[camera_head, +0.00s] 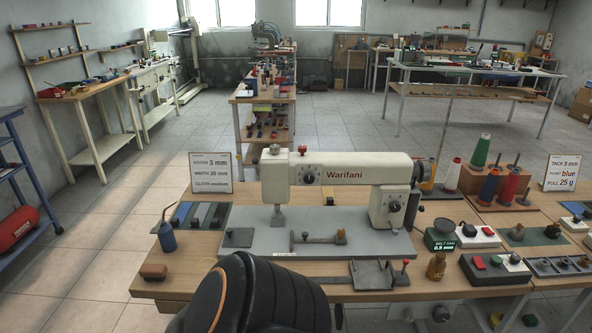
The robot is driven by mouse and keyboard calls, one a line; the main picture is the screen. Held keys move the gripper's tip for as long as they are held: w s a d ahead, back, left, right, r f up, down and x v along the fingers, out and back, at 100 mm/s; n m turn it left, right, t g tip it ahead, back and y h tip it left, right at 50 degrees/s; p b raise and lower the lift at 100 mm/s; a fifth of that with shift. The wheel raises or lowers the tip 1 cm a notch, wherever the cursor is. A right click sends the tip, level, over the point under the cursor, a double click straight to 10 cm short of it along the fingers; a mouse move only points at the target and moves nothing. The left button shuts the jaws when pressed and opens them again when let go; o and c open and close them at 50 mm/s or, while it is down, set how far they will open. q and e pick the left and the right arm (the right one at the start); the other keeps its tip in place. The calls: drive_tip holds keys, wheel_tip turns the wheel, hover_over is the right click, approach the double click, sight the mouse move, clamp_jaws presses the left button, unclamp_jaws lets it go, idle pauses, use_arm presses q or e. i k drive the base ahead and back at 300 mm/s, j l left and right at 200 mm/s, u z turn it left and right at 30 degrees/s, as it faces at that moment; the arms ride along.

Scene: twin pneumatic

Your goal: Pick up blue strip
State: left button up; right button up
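A narrow blue strip (181,213) lies at the left end of the wooden workbench (160,258), on the left side of a dark holder with grey strips (209,217) beside it. Neither of my grippers is in view.
A cream sewing machine (340,172) stands on a grey plate right of the strips. A sign (210,173) stands behind them. A dark rounded form with an orange ring (250,297) covers the front centre.

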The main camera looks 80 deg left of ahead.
sight(176, 221)
drive_tip(key=u, duration=3.3)
